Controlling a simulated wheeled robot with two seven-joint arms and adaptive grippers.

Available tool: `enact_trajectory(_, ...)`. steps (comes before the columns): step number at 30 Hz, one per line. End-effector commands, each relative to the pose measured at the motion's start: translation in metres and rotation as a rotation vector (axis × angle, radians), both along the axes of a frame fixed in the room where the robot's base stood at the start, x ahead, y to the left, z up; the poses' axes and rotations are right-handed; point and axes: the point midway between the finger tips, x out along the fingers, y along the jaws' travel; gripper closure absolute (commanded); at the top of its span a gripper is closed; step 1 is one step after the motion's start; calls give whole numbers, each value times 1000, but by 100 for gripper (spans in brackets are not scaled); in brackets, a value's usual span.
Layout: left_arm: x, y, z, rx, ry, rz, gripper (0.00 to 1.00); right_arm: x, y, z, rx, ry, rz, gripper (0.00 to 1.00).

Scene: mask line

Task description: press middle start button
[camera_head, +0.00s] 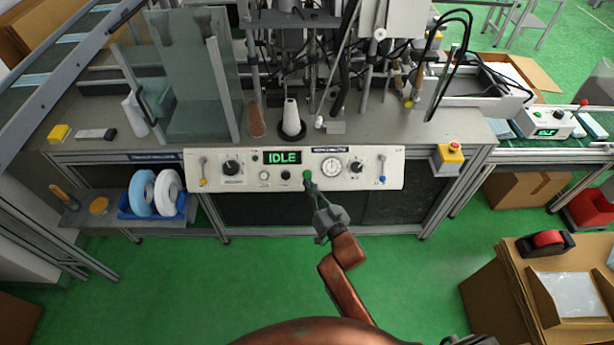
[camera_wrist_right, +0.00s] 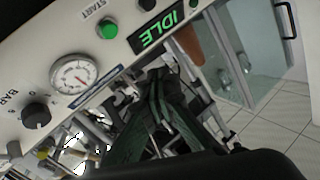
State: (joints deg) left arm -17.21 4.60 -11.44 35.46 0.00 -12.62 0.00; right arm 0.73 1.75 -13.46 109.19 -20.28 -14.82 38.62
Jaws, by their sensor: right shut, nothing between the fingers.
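The green start button (camera_head: 307,174) is on the front of the white control panel (camera_head: 220,183), between the green IDLE display (camera_head: 282,157) and the round pressure gauge (camera_head: 331,167). In the right wrist view the button (camera_wrist_right: 107,28) shows clear of the fingers, with the word START beside it. My right gripper (camera_head: 310,187) is shut and empty, its tips just in front of and below the button in the head view. Whether they touch it cannot be told. In the right wrist view the fingers (camera_wrist_right: 160,82) point at the panel's edge.
Black knobs (camera_head: 231,168) and toggles flank the display and gauge. A red-topped emergency stop box (camera_head: 449,155) is right of the panel. A second small console (camera_head: 546,124) stands on the right bench. Cardboard boxes (camera_head: 484,292) stand at lower right. The green floor in front is clear.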

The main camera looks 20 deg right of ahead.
Motion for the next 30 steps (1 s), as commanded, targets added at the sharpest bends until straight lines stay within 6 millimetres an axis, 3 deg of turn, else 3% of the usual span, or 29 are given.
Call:
enact_trajectory(11,-4,0,-10,0,6,0,60,7,-2,-11,-2,3,0,100)
enact_trajectory(23,-26,0,-55,0,44,0,60,47,-13,-49,-2,6,1,100)
enact_trajectory(30,-19,-2,-57,-1,45,3,60,62,-18,-56,-2,3,0,100)
